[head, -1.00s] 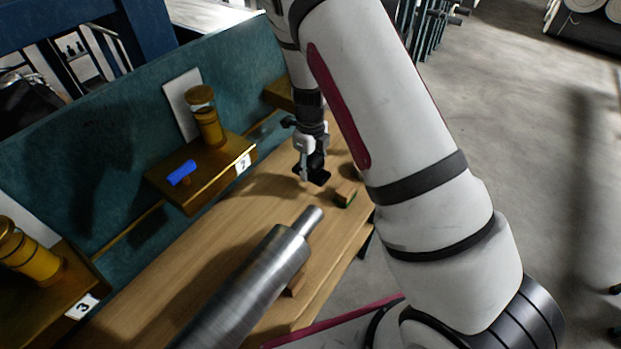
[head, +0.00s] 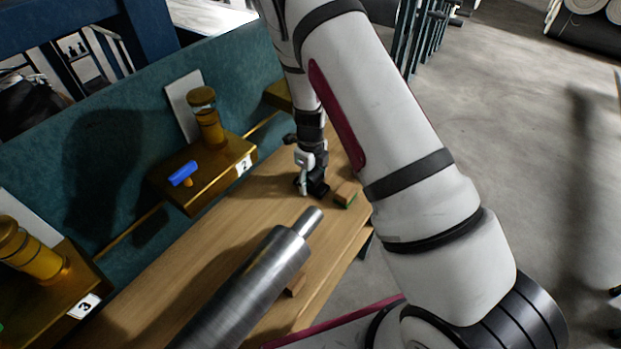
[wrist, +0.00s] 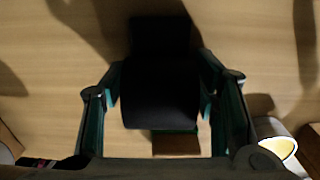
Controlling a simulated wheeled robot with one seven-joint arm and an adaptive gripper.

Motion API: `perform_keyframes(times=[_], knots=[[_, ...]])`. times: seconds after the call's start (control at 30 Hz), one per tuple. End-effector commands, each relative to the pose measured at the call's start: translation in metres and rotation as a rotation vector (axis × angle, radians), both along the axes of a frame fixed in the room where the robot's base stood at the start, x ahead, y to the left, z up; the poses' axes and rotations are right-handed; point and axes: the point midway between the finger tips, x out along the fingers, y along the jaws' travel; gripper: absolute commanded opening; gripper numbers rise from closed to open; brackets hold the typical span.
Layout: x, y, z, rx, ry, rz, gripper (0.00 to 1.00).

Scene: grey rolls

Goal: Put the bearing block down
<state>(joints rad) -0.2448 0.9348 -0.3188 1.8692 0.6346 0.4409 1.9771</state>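The bearing block (wrist: 160,85) is a black block that fills the space between the fingers in the wrist view. My gripper (wrist: 162,92) is shut on it, with one finger along each side. In the head view my gripper (head: 309,182) points down, and the dark block (head: 319,188) shows at its fingertips, low over the wooden bench top (head: 215,225). I cannot tell whether its underside touches the wood.
A small wooden block with a green base (head: 345,194) lies close to the right of my gripper. A grey metal roll (head: 255,285) lies nearer. Brass stands numbered 2 (head: 215,160) and 3 (head: 50,300) are at left; a blue-topped piece (head: 183,174) is on stand 2.

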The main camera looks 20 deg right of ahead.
Motion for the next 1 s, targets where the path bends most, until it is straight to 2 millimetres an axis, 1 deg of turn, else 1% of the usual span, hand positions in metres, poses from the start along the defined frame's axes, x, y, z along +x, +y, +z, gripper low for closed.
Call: perform_keyframes(times=[0.3,0.47,0.57,0.8,0.9,1.0], knots=[[0.0,0.0,0.001,0.0,0.0,0.0,0.61],[0.001,0.0,0.013,0.0,-0.003,0.001,0.61],[0.002,0.001,0.03,0.0,-0.004,0.002,0.61],[0.001,0.001,0.08,0.001,-0.004,0.002,0.61],[0.001,0.001,0.098,0.0,-0.004,0.002,0.61],[0.001,0.0,0.111,0.0,-0.002,0.0,0.61]])
